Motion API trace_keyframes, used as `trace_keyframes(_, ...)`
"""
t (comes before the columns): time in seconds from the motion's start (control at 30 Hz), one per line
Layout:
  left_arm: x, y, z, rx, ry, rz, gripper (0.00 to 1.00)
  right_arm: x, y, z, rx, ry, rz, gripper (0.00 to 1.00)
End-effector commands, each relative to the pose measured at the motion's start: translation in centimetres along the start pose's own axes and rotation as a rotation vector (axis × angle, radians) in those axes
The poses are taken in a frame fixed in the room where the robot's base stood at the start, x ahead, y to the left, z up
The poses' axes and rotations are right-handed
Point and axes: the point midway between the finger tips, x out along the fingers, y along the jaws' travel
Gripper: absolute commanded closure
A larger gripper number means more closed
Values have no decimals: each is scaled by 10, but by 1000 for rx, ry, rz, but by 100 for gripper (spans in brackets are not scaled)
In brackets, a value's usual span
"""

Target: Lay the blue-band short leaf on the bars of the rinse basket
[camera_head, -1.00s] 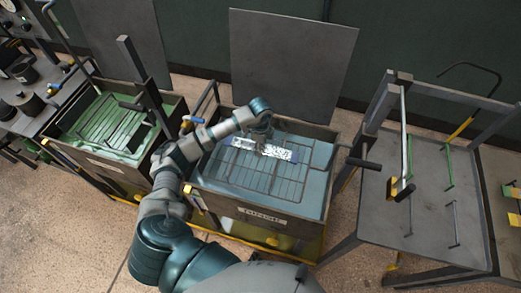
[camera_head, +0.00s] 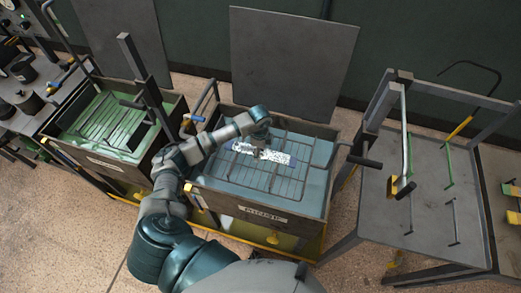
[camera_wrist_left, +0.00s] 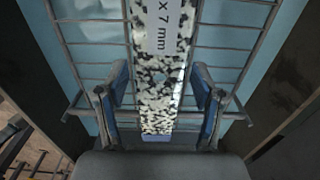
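The short leaf (camera_head: 272,155) is a flat strip with black-and-white speckle, a pale label and blue at its ends. It lies across the wire bars of the rinse basket (camera_head: 240,178), in the middle tank. In the left wrist view the leaf (camera_wrist_left: 160,95) runs lengthwise between my fingers, over the basket bars (camera_wrist_left: 95,72). My left gripper (camera_head: 260,143) is above the leaf's middle. Its two blue-sided fingers (camera_wrist_left: 160,85) straddle the leaf, with a small gap at each side, so it looks open. My right gripper is not in view.
The rinse tank's labelled front wall (camera_head: 265,215) faces me. A green-filled tank (camera_head: 105,125) stands to the left. A grey table (camera_head: 400,215) with upright posts stands to the right. A dark panel (camera_head: 290,60) rises behind the rinse tank.

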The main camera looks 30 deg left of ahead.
Motion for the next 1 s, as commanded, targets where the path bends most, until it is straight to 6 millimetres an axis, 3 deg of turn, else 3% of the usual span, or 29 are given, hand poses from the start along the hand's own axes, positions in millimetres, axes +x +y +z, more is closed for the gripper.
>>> trace_keyframes(0.37,-5,-1,0,0,0,-1,24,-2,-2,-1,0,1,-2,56)
trace_keyframes(0.6,-47,-2,-2,0,-1,-8,24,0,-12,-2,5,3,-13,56)
trace_keyframes(0.8,-92,-2,-1,0,0,-5,24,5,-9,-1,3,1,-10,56)
trace_keyframes(1.0,-122,-1,0,0,1,-2,24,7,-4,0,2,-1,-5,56)
